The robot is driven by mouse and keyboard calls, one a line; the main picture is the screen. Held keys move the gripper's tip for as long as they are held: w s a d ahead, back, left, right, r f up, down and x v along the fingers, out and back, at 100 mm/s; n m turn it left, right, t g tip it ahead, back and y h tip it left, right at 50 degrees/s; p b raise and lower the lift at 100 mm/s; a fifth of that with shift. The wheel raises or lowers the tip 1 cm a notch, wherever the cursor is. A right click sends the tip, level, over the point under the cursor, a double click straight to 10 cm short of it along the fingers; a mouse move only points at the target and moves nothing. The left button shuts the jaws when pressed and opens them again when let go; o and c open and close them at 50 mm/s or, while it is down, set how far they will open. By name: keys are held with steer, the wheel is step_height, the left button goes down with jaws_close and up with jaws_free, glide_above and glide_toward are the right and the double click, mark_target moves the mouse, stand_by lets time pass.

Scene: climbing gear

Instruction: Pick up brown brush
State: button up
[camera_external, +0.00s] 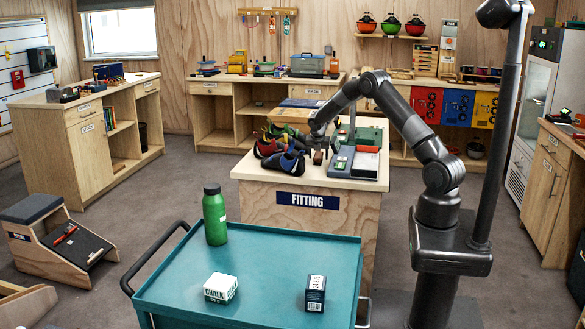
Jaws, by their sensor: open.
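A small brown object (318,158), which looks like the brown brush, sits on the fitting counter (262,180) between the climbing shoes and a grey-green device. My gripper (317,150) is pointed down right above it, with the fingers at or around its top. The jaws are open. I cannot tell whether the fingers touch the brush, and part of it is hidden by them.
Climbing shoes (285,160) crowd the left of my gripper. A grey-green device (341,160) and a tray with a red-topped item (367,150) stand close on the right. A teal cart (260,262) in front holds a green bottle (214,218), a chalk box (220,288) and a dark box (315,293).

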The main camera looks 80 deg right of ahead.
steer(key=shift+d+f, duration=0.1)
steer(key=shift+f, duration=0.2)
steer(key=shift+f, duration=0.2)
steer(key=shift+c, duration=0.3)
steer(key=c, duration=1)
